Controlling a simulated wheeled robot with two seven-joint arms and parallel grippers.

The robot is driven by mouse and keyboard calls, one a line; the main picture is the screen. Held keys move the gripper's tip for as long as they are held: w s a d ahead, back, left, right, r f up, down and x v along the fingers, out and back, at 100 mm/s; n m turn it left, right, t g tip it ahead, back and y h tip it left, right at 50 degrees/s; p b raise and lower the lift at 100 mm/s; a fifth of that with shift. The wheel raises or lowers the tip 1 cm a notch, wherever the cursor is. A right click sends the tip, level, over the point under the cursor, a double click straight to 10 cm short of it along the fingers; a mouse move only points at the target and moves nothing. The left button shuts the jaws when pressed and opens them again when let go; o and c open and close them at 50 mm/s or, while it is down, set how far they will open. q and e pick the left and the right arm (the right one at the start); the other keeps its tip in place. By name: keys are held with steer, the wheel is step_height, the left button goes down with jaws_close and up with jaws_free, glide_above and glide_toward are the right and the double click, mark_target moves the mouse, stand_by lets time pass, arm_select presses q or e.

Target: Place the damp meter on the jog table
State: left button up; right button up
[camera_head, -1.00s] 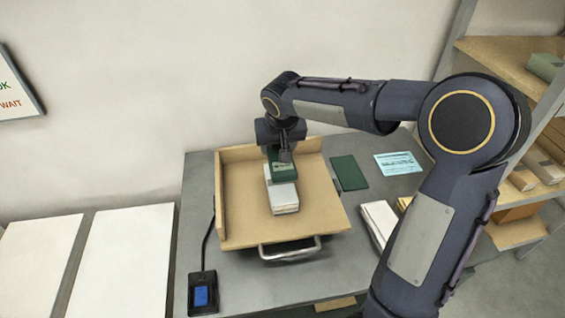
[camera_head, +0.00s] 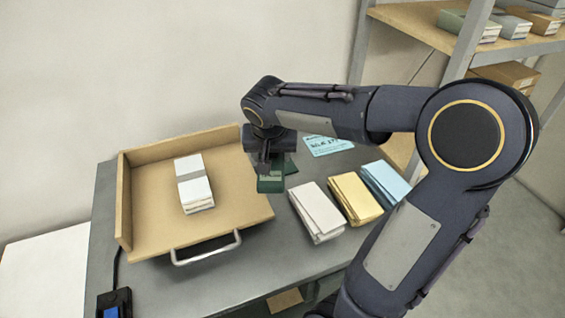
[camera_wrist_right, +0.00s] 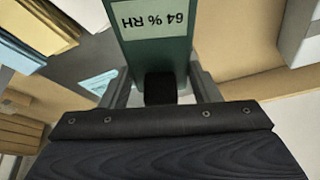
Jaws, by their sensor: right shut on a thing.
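The damp meter (camera_head: 270,184) is a small dark green device. Its pale display reads "64 % RH" upside down in the right wrist view (camera_wrist_right: 155,20). My right gripper (camera_head: 266,166) is shut on it, pointing down, and holds it in front of the right edge of the jog table in the head view. Its height above the surface is hard to tell. The jog table (camera_head: 150,222) is a tan board with raised back and left walls and a metal handle at its front. A banded paper stack (camera_head: 194,184) lies on it. My left gripper is not in view.
White (camera_head: 317,208), yellow (camera_head: 355,197) and blue (camera_head: 386,182) paper stacks lie to the right. A blue-buttoned box (camera_head: 115,304) sits front left. The jog table's front left area is bare.

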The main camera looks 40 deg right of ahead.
steer(key=w+d+f, duration=0.2)
steer(key=d+f, duration=0.1)
steer(key=w+d+f+p, duration=0.1)
steer(key=w+d+f, duration=0.2)
steer(key=w+d+f+p, duration=0.1)
steer(key=w+d+f, duration=0.1)
steer(key=w+d, duration=0.1)
steer(key=shift+w+d+f, duration=0.1)
steer(key=shift+d+f, duration=0.3)
steer(key=shift+d, duration=0.15)
steer(key=shift+w+d+f, duration=0.15)
steer(key=shift+d+f, duration=0.05)
steer(key=shift+f, duration=0.15)
steer(key=x, duration=0.3)
steer(key=shift+s+a+f, duration=0.15)
steer(key=shift+s+f, duration=0.1)
steer(key=shift+f, duration=0.4)
steer(key=o, duration=1.1)
steer(key=shift+r, duration=0.1)
